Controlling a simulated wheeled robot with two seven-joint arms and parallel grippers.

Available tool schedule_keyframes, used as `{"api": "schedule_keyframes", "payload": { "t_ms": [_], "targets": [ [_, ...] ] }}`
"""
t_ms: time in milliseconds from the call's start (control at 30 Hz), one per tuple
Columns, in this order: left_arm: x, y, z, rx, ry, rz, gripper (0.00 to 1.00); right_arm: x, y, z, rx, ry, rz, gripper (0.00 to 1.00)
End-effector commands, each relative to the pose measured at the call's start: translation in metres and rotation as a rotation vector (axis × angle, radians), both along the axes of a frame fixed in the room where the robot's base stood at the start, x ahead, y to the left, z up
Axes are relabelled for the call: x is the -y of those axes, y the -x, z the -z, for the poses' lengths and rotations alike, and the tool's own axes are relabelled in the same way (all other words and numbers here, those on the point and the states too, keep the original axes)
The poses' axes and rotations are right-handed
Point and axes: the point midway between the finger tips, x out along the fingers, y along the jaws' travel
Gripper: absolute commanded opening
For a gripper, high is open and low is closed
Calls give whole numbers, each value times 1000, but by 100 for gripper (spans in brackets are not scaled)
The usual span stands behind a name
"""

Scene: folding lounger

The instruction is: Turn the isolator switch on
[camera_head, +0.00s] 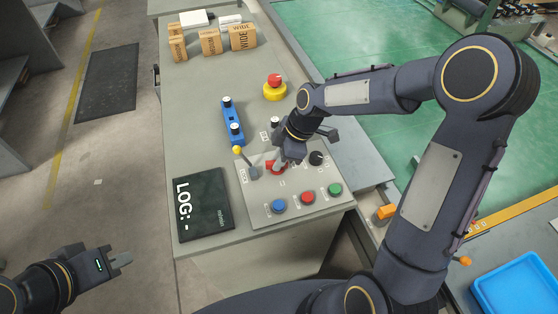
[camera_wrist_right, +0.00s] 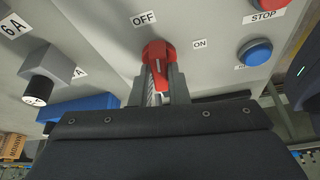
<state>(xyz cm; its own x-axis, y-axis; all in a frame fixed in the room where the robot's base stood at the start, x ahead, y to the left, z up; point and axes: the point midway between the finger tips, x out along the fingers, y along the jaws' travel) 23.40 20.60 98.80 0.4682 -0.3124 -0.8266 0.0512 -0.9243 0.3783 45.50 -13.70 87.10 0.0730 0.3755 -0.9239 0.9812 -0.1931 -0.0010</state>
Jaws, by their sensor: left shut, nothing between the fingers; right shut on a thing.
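The red isolator switch (camera_head: 269,167) is on the grey sloped panel (camera_head: 245,199). In the right wrist view the red handle (camera_wrist_right: 157,52) sits between the fingers of my right gripper (camera_wrist_right: 161,88), which is shut on it. The OFF label (camera_wrist_right: 143,18) is just above the handle, and the ON label (camera_wrist_right: 200,43) is to its right. The handle runs roughly up the picture, its top end near OFF. In the head view my right gripper (camera_head: 278,162) hides part of the switch. My left gripper (camera_head: 122,257) is shut and empty, left of the bench and apart from it.
Blue (camera_head: 279,206), red (camera_head: 307,198) and green (camera_head: 335,190) buttons line the panel's front. A yellow-tipped lever (camera_head: 238,150) stands left of the switch, a black knob (camera_head: 316,158) right. A log board (camera_head: 201,205), blue block (camera_head: 232,120) and emergency stop (camera_head: 274,92) are nearby.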

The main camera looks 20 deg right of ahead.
Motion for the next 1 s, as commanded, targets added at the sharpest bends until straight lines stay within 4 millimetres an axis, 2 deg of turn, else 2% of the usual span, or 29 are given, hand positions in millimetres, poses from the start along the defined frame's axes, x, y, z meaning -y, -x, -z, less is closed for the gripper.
{"api": "schedule_keyframes", "payload": {
  "t_ms": [33,200,1000],
  "targets": [
    [0,0,8,0,0,0,0,0,0,3,5,1,42,0],
    [0,0,20,0,0,0,0,0,1,3,5,1,202,0],
    [0,0,66,0,0,0,0,-5,4,2,8,-1,951,0]
  ]
}}
